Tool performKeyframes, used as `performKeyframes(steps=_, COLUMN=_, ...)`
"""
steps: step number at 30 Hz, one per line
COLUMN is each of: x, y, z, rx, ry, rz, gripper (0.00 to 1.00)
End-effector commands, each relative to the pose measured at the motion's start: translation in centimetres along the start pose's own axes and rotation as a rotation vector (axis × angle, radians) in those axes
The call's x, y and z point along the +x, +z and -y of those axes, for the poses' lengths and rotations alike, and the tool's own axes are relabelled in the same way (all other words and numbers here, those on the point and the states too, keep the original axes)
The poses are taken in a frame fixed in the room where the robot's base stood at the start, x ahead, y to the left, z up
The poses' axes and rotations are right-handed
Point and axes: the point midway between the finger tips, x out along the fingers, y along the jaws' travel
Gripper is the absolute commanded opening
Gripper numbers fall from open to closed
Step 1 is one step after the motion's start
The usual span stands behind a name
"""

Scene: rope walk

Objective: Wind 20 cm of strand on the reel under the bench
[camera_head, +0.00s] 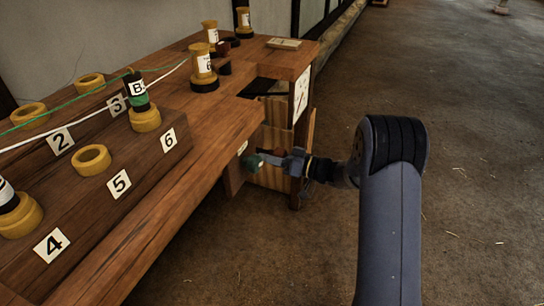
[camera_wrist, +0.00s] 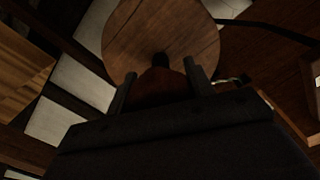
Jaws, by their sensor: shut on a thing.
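My gripper (camera_head: 265,160) reaches in under the right end of the bench (camera_head: 205,140). In the wrist view, its two fingers (camera_wrist: 160,85) are shut on a dark knob (camera_wrist: 160,62) in front of a round wooden disc (camera_wrist: 185,30), which looks like the reel's face. In the head view a small green piece (camera_head: 253,163) shows at the fingertips; I cannot tell whether it is the same knob. The rest of the reel is hidden by the bench and my arm. A white strand (camera_head: 85,117) and a green strand (camera_head: 60,107) run across the bench top at left.
A stepped block with number cards (camera_head: 120,183) and yellow rings (camera_head: 92,159) stands on the bench. A bobbin marked B (camera_head: 137,95) sits in one ring. More bobbins (camera_head: 204,70) stand at the back. Pale boards (camera_head: 275,140) stand under the bench end.

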Motion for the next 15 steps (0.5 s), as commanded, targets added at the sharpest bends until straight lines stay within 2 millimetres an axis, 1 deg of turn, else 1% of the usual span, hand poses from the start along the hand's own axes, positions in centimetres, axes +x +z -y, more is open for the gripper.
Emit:
performKeyframes(steps=8, x=-0.01, y=0.07, z=0.00, rx=0.029, ry=-0.001, rz=0.000, gripper=0.28)
performKeyframes(steps=15, x=0.00, y=0.18, z=-0.03, rx=0.153, ry=-0.001, rz=0.000, gripper=0.28)
